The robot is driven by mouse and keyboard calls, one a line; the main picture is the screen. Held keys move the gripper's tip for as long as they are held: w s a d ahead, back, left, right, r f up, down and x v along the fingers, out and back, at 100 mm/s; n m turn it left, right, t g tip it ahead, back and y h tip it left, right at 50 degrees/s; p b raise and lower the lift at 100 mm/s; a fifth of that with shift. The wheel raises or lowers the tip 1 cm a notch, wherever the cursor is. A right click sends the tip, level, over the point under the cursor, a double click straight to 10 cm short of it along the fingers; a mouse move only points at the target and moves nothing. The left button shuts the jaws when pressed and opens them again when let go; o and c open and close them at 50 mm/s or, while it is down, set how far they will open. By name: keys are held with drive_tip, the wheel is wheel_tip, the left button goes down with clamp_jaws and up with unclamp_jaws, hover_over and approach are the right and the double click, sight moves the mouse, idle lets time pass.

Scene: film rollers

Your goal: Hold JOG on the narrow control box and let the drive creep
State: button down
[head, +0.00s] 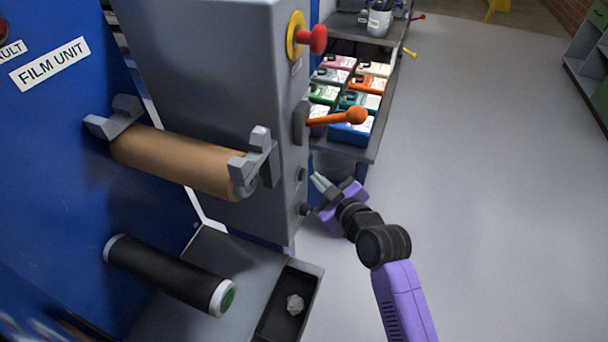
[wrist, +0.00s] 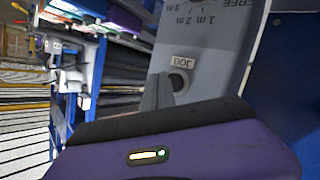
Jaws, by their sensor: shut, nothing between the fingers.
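The narrow grey control box (head: 292,140) stands at the centre of the head view, with its control face turned right. Two small dark knobs sit low on that face, an upper one (head: 301,174) and a lower one (head: 305,209). In the wrist view the JOG label (wrist: 183,62) is by a round dark button (wrist: 180,79), partly hidden by my fingers. My gripper (head: 316,181) is shut and empty, its fingertips pointing at the face near the upper knob. In the wrist view its fingertips (wrist: 160,78) are beside the button; I cannot tell whether they touch it.
An orange lever (head: 340,117) and a red mushroom knob (head: 318,39) stick out of the box above my gripper. A brown roller (head: 175,160) and a black roller (head: 165,273) are at left. Floor at right is clear.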

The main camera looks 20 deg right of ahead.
drive_tip(key=shift+d, duration=0.1)
drive_tip(key=s+d, duration=0.1)
drive_tip(key=d, duration=0.1)
drive_tip(key=s+d+b, duration=0.1)
drive_tip(key=s+d, duration=0.1)
idle(0.4)
idle(0.4)
drive_tip(key=s+d+r+m+t+h, duration=0.2)
drive_tip(key=s+d+r+m+t, duration=0.1)
drive_tip(key=s+r+m, duration=0.15)
drive_tip(key=s+a+m+g, duration=0.1)
drive_tip(key=s+a, duration=0.1)
drive_tip(key=s, duration=1.6)
drive_tip(key=s+a+m+g, duration=0.1)
drive_tip(key=s+a+m, duration=0.1)
drive_tip(key=s, duration=1.7)
drive_tip(key=shift+a+g+h, duration=0.15)
drive_tip(key=shift+g+h, duration=0.15)
drive_tip(key=shift+h, duration=0.1)
